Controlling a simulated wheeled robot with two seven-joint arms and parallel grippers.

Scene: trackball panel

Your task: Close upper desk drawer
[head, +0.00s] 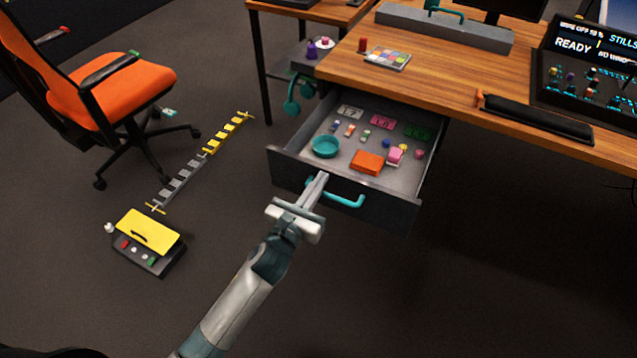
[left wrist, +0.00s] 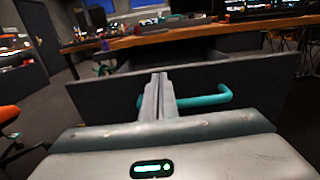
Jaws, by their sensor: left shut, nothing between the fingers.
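The upper desk drawer (head: 390,210) is pulled out from under the wooden desk (head: 450,85). It has a dark front and a teal bar handle (head: 345,201). My left gripper (head: 322,177) is shut and empty, with its fingertips at the drawer front near the left end of the handle. In the left wrist view the shut fingers (left wrist: 158,92) point at the drawer front (left wrist: 260,95), and the teal handle (left wrist: 205,100) shows beside and behind them. I cannot tell whether the fingertips touch the front. My right gripper is not in view.
Inside the drawer are a teal bowl (head: 325,146), an orange box (head: 367,162), a pink item (head: 395,155) and several small pieces. An orange chair (head: 120,90) and a yellow-topped box (head: 147,235) stand on the left. The floor right of the drawer looks clear.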

